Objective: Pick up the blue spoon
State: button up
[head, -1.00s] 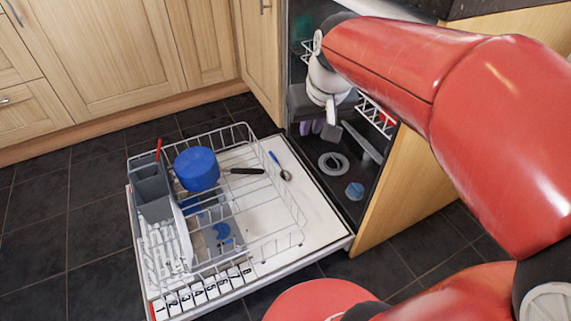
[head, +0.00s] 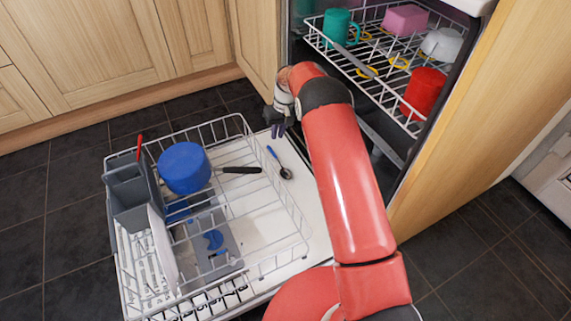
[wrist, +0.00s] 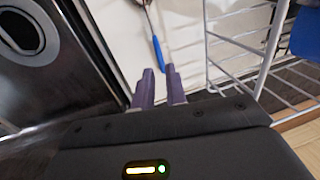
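The blue spoon (head: 272,153) has a blue handle and a dark metal bowl. It lies on the white inner face of the open dishwasher door, just right of the lower rack. In the wrist view its blue handle (wrist: 158,54) points toward my gripper, with the metal part farther off at the top edge. My gripper (head: 278,131) is near the handle end, with its purple fingers pointing down. In the wrist view the fingers (wrist: 158,71) are a small gap apart with nothing between them. The handle end shows just beyond the fingertips.
The lower rack (head: 290,215) holds a blue pot (head: 184,167), a grey cutlery basket (head: 130,190) and a white plate (head: 162,250). The upper rack (head: 385,90) holds a green mug (head: 337,27) and a red cup (head: 425,93). Rack wires stand close beside the spoon.

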aim_at(275, 155)
jog(key=f, duration=0.3)
jog(key=f+b, duration=0.1)
jog(key=f, duration=0.2)
jog(key=a+f, duration=0.1)
jog(key=f, duration=0.2)
jog(key=shift+s+a+f, duration=0.1)
jog(key=shift+s+f, duration=0.25)
grip_shut()
jog(key=shift+r, duration=0.1)
